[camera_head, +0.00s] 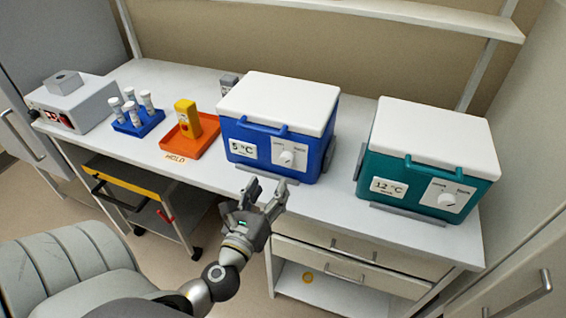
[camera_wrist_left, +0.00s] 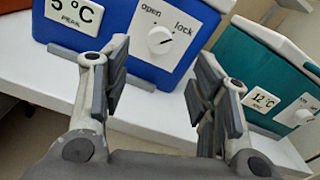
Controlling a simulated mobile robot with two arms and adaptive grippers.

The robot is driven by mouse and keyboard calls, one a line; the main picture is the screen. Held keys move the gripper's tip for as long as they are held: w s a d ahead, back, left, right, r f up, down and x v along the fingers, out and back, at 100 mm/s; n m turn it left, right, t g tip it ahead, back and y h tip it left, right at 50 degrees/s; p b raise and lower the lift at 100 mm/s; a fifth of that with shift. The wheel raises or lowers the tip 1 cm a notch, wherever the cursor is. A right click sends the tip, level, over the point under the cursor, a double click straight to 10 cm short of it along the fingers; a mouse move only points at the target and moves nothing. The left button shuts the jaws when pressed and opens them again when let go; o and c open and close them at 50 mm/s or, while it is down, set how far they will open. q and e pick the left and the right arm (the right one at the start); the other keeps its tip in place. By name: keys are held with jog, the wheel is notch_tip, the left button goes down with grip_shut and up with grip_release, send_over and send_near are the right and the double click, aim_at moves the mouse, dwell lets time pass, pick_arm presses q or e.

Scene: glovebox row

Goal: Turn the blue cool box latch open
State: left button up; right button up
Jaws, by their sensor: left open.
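The blue cool box (camera_head: 270,125) stands on the white bench with its white lid shut and a "5 °C" label on its front. Its latch is a round white knob (camera_head: 287,157) on a plate marked open and lock. In the left wrist view the knob (camera_wrist_left: 159,40) shows with a dark pointer line, toward the lock side. My left gripper (camera_head: 263,190) is open and empty, in front of and below the blue box's front face, apart from the knob. In the left wrist view its two fingers (camera_wrist_left: 160,90) stand on either side below the knob. My right gripper is not in view.
A teal cool box (camera_head: 428,160) labelled 12 °C stands to the right. An orange tray (camera_head: 202,140) with a yellow object, a blue tube rack (camera_head: 138,122) and a grey device (camera_head: 75,102) stand left. A chair (camera_head: 70,270) is at lower left. Grey strips edge the boxes.

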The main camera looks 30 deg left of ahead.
aim_at(284, 161)
pick_arm(q)
jog(key=p+x, duration=0.2)
jog(key=x, duration=0.7)
jog(key=shift+w+d+p, duration=0.1)
jog(key=shift+p, duration=0.3)
jog(key=shift+w, duration=0.55)
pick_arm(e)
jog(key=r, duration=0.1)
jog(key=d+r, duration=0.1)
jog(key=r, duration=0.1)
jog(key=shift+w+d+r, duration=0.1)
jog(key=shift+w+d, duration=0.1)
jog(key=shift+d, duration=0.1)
pick_arm(q)
jog(key=shift+c, duration=0.4)
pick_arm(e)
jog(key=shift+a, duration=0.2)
pick_arm(q)
jog(key=shift+c, duration=1.1)
jog(key=c, duration=0.7)
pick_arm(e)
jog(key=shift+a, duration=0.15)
